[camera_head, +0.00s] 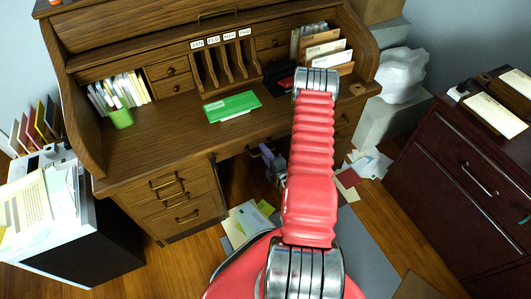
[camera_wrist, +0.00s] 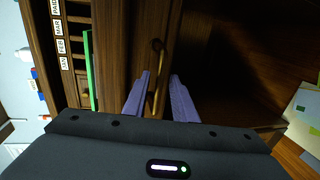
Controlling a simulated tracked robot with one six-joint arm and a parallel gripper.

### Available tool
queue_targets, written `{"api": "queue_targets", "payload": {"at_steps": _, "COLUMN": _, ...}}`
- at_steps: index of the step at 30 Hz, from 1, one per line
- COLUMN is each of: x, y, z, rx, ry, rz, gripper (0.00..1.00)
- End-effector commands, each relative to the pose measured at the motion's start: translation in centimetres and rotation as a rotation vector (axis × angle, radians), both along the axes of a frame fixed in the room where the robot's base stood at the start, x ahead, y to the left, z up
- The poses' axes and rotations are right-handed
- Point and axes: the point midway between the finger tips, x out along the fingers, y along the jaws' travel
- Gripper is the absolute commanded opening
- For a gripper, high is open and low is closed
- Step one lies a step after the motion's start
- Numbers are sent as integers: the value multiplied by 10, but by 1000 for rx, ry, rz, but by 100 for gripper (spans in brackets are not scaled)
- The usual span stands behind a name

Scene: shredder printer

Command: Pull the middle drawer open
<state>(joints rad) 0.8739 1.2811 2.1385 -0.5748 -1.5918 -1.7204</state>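The desk's middle drawer (camera_wrist: 182,38) is a dark brown wood front, seen sideways in the wrist view. Its brass bar handle (camera_wrist: 156,68) stands out from the front. My gripper (camera_wrist: 160,82) has two purple fingers, one on each side of the handle, with a gap between them. The handle is nearer the left finger, and whether it touches is unclear. In the head view my gripper (camera_head: 270,158) is below the desktop's front edge, partly behind my red arm.
A dark red cabinet (camera_head: 440,170) stands right. A black-sided unit (camera_head: 105,250) stands left. Papers (camera_head: 248,222) lie on the floor under the desk.

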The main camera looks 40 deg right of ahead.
Motion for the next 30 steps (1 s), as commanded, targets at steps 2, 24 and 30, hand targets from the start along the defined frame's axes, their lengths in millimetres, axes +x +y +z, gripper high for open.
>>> {"api": "queue_targets", "payload": {"at_steps": 2, "x": 0, "y": 0, "z": 0, "rx": 0, "ry": 0, "rz": 0, "gripper": 19}}
{"api": "queue_targets", "payload": {"at_steps": 24, "x": -1, "y": 0, "z": -1, "rx": 2, "ry": 4, "rz": -1, "gripper": 0}}
{"api": "queue_targets", "payload": {"at_steps": 30, "x": -1, "y": 0, "z": -2, "rx": 2, "ry": 6, "rz": -2, "gripper": 0}}
